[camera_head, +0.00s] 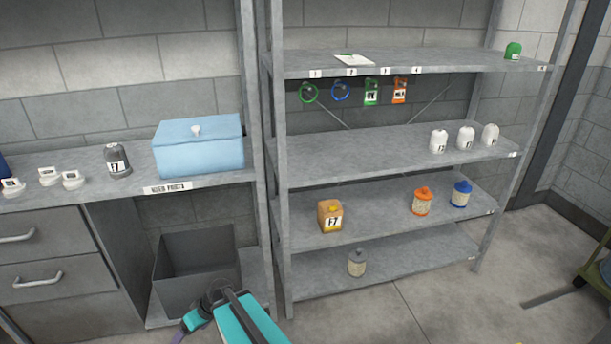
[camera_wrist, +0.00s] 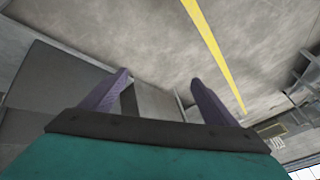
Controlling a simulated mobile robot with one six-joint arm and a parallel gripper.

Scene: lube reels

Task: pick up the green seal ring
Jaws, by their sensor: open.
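The green seal ring (camera_head: 309,92) hangs below the front edge of the top shelf, at the left end of a row of hanging things. A blue ring (camera_head: 341,90) hangs just right of it. My gripper (camera_head: 181,335) is low at the bottom of the head view, in front of the grey bin and well below and left of the green ring. In the wrist view my gripper (camera_wrist: 160,85) has its two purple fingers spread apart with nothing between them. The green ring does not show in the wrist view.
A blue box (camera_head: 199,150) sits on the left bench, above an open grey bin (camera_head: 165,277). The floor in front is clear.

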